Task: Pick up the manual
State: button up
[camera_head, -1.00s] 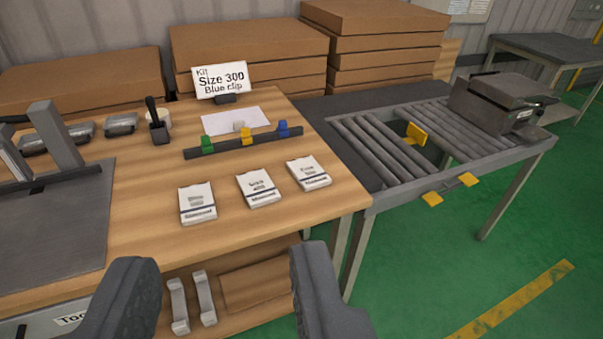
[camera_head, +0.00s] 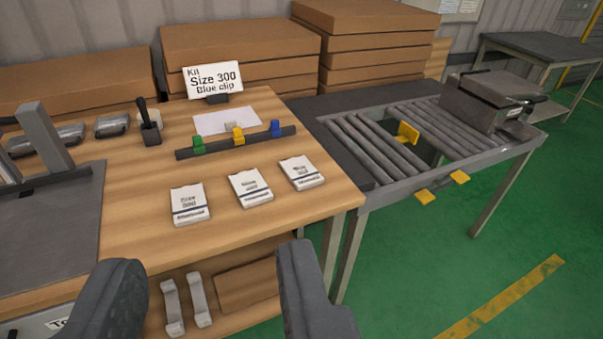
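Three white manuals lie in a row on the wooden table. The left manual (camera_head: 190,203) seems to read "Size 300". The middle manual (camera_head: 250,187) and the right manual (camera_head: 301,172) have labels too blurred to read surely. A sign (camera_head: 213,79) behind them reads "Kit Size 300 Blue clip". My gripper (camera_head: 205,285) is open and empty, its two dark fingers wide apart at the bottom of the view. It is in front of the table's near edge, apart from the manuals.
A dark rail (camera_head: 236,142) with green, yellow and blue clips lies behind the manuals. A roller conveyor (camera_head: 390,150) adjoins the table's right side. Two pale brackets (camera_head: 187,304) are on the lower shelf. The wood around the manuals is clear.

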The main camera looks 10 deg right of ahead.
aim_at(303, 175)
jog(key=k, duration=0.65)
jog(key=z, duration=0.5)
jog(key=i, duration=1.65)
jog(key=u, duration=0.4)
